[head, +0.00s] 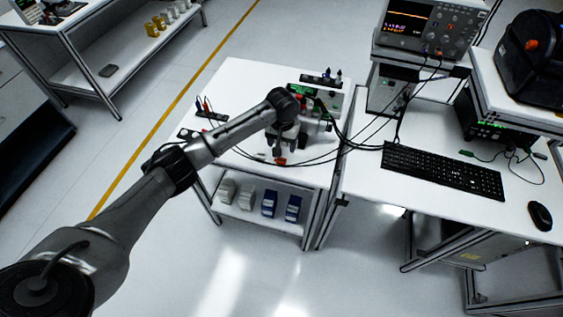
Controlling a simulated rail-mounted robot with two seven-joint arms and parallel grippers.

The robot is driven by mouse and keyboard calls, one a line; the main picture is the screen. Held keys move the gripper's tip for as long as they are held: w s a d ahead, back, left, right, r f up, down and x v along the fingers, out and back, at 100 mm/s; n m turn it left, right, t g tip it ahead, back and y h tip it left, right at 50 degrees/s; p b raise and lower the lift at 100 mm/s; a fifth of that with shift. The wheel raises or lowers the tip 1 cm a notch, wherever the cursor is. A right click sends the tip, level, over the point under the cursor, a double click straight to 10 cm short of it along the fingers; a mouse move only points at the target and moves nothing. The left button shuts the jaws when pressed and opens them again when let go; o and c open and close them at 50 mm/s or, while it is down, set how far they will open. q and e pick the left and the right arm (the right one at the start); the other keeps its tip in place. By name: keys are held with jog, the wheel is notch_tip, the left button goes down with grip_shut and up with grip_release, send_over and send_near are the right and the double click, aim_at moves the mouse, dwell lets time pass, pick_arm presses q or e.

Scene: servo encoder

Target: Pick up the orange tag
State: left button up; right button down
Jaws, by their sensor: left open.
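A small orange-red piece, which looks like the orange tag (280,161), lies near the front edge of the white workbench (235,80). My left arm reaches in from the left over this bench. My left gripper (279,150) points down just above the orange piece, with its fingers apart. At this size I cannot tell whether the fingers touch it. The gripper hides part of the bench top behind it. My right gripper is not in view.
A green board device (328,98) with black cables stands behind the gripper. Screwdriver-like tools (207,107) stand in a holder at left. A keyboard (443,170), mouse (540,216) and oscilloscope (428,25) are on the right. Boxes (269,203) sit on the lower shelf.

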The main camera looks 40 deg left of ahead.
aim_at(282, 159)
pick_arm(q)
jog(key=shift+w+a+f+b, duration=0.1)
jog(key=shift+f+b, duration=0.3)
jog(key=shift+f, duration=1.75)
jog(key=shift+a+f+b, duration=0.1)
jog(key=shift+f+b, duration=0.25)
jog(key=shift+f, duration=1.8)
jog(key=c, duration=1)
jog(key=shift+r, duration=0.1)
